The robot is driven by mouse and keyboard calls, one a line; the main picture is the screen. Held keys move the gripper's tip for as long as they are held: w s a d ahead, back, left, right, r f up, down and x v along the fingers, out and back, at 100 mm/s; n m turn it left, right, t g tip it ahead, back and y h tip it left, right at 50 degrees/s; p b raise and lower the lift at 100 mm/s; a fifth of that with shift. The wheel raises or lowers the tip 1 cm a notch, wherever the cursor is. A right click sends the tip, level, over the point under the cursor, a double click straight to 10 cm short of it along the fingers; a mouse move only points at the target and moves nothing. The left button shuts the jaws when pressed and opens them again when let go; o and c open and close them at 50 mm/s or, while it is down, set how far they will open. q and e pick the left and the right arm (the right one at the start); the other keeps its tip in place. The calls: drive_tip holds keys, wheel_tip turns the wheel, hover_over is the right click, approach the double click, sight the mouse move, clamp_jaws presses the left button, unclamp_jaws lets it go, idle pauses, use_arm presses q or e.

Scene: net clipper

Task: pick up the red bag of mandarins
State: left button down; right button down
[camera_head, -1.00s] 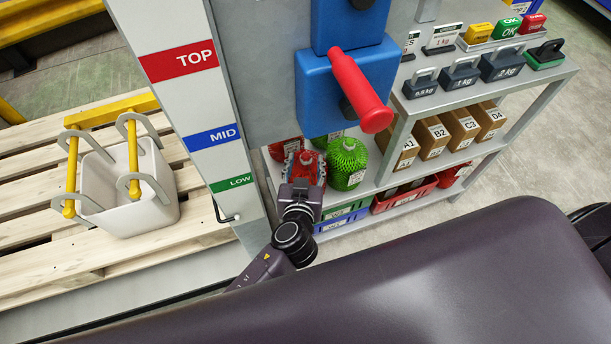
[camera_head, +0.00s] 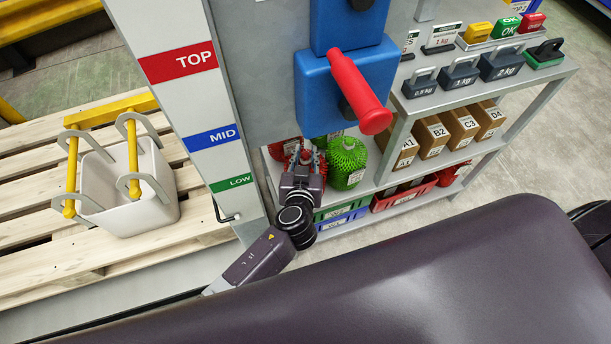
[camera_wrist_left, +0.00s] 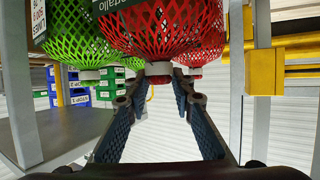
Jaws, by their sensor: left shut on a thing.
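The red net bag of mandarins (camera_head: 292,160) sits on the shelf behind the blue housing, partly hidden by my left gripper (camera_head: 306,158). In the left wrist view the red bag (camera_wrist_left: 160,28) fills the top middle, with its pale neck clip (camera_wrist_left: 158,71) between the fingertips. My left gripper (camera_wrist_left: 163,88) is shut on the bag at this neck. My right gripper is not in view.
A green net bag (camera_head: 347,163) stands close on the right, and another red bag (camera_head: 279,149) is behind on the left. The TOP/MID/LOW post (camera_head: 200,110) is left of the gripper. A blue housing with a red handle (camera_head: 358,88) hangs above.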

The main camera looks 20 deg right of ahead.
use_arm(q)
drive_tip(key=shift+r, duration=0.1)
idle(0.4)
drive_tip(key=shift+r, duration=0.15)
